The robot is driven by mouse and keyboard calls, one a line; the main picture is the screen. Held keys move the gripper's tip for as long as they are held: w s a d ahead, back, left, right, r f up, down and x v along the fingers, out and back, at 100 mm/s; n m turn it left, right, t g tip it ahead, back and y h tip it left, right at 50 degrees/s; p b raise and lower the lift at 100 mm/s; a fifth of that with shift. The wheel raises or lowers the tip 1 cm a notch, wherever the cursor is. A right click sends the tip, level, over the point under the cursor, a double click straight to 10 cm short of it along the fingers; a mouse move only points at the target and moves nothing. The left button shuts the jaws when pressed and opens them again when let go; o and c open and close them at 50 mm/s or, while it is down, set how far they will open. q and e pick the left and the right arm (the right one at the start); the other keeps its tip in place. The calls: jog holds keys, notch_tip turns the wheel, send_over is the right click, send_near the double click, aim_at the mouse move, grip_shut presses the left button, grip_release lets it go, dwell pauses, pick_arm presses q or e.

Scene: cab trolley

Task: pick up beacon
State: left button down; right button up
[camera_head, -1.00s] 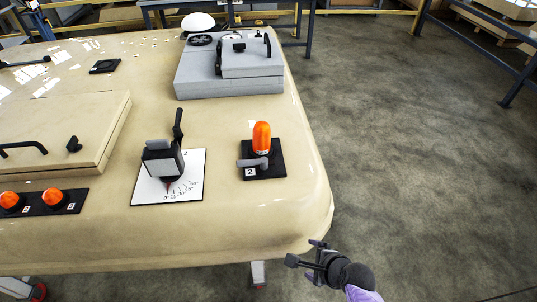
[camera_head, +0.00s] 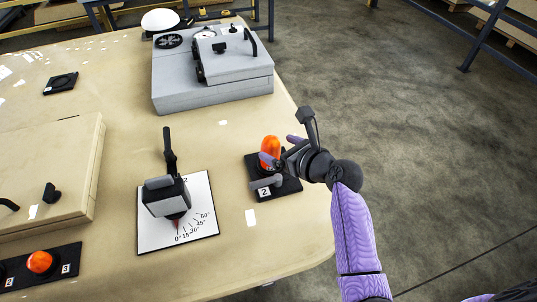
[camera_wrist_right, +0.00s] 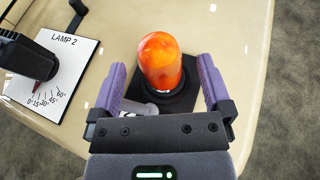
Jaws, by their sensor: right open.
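The beacon (camera_head: 270,150) is an orange dome standing upright on a black base marked 2, near the right edge of the beige trolley top. It also shows in the right wrist view (camera_wrist_right: 160,62), between and slightly beyond the purple finger pads. My right gripper (camera_head: 281,150) is open, with one finger on each side of the beacon in the picture; I cannot tell whether either touches it. The right wrist view shows the right gripper (camera_wrist_right: 160,88) with gaps beside the beacon. A grey lever (camera_head: 266,182) sits at the base's front. My left gripper is not in view.
A lever device on a white angle-scale plate (camera_head: 205,222) stands left of the beacon. A grey box (camera_head: 215,90) lies behind it. Another orange beacon (camera_head: 40,262) is at the lower left. The floor right of the trolley (camera_head: 325,225) is clear.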

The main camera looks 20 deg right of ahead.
jog(key=x, duration=0.2)
jog(key=b+x, duration=0.1)
jog(key=x, duration=0.1)
jog(key=shift+s+f, duration=0.15)
jog(key=shift+f, duration=0.15)
jog(key=shift+r, duration=0.1)
grip_shut()
